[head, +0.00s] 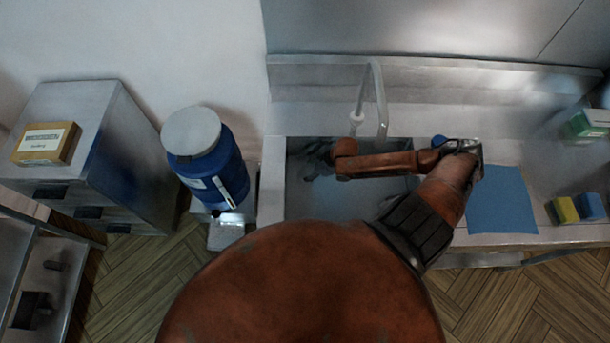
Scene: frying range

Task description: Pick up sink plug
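The sink (295,205) is in the middle of the head view, below a tall faucet (380,100). I cannot make out the sink plug; the dim basin and my arm hide part of the sink. One arm, which looks like my right, bends over the sink from the right. Its gripper (318,162) is small, dark and blurred, inside or over the left part of the basin. I cannot tell whether its fingers are open or shut, or whether they hold anything. My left gripper is not in view.
A blue mat (500,205) lies on the counter right of the sink, with yellow (565,209) and blue (591,206) blocks beyond it. A blue drum with a white lid (191,131) stands left of the sink. A grey cabinet (130,150) carries a small box (47,143).

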